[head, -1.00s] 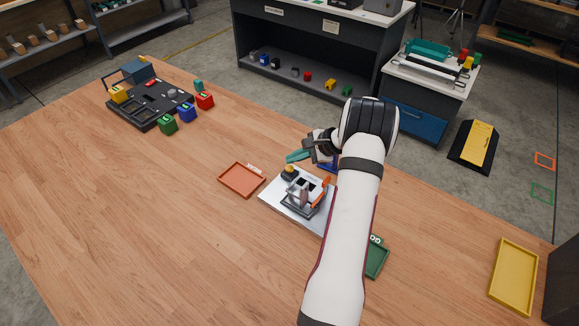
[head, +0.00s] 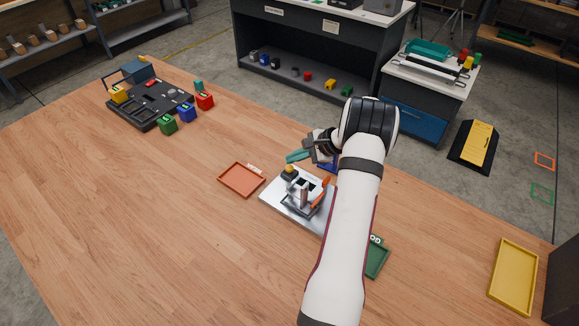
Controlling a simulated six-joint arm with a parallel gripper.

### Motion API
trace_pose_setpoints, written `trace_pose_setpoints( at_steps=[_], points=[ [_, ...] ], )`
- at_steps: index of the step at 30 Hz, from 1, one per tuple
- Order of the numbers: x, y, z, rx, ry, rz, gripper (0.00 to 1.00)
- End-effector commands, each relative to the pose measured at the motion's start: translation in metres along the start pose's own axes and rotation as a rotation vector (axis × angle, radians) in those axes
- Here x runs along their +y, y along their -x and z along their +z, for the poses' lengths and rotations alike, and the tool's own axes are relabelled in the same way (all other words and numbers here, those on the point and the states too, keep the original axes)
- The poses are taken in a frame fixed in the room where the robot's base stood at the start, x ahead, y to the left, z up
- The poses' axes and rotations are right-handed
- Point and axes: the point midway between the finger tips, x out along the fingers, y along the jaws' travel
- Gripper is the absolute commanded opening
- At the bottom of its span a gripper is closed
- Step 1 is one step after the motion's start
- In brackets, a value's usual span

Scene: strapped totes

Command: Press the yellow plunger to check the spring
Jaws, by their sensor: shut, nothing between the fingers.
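The yellow plunger (head: 289,169), a small yellow and dark knob, stands at the back left corner of a light grey test fixture (head: 274,200) on the wooden table. My gripper (head: 298,156) is at the end of the white arm. A teal piece at its tip, apparently its fingers, shows just above and behind the plunger in the picture. The gripper is shut with nothing held. I cannot tell whether it touches the plunger. The fixture carries an upright light grey part (head: 304,193) and an orange lever (head: 326,182). My arm hides its right side.
A red-orange tray (head: 241,180) lies left of the fixture. A green tray (head: 377,262) is partly behind my arm. A yellow tray (head: 513,277) lies far right. A black case (head: 150,106) and several coloured blocks stand back left. The table's left and front are clear.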

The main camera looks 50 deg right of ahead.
Motion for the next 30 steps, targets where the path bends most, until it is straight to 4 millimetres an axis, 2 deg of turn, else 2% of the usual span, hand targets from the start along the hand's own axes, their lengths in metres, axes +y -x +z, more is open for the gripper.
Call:
trace_pose_setpoints(
  at_steps=[30],
  points=[
    [0.0043,-0.0059,-0.0046,0.0,0.0,0.0,0.0]
  ],
)
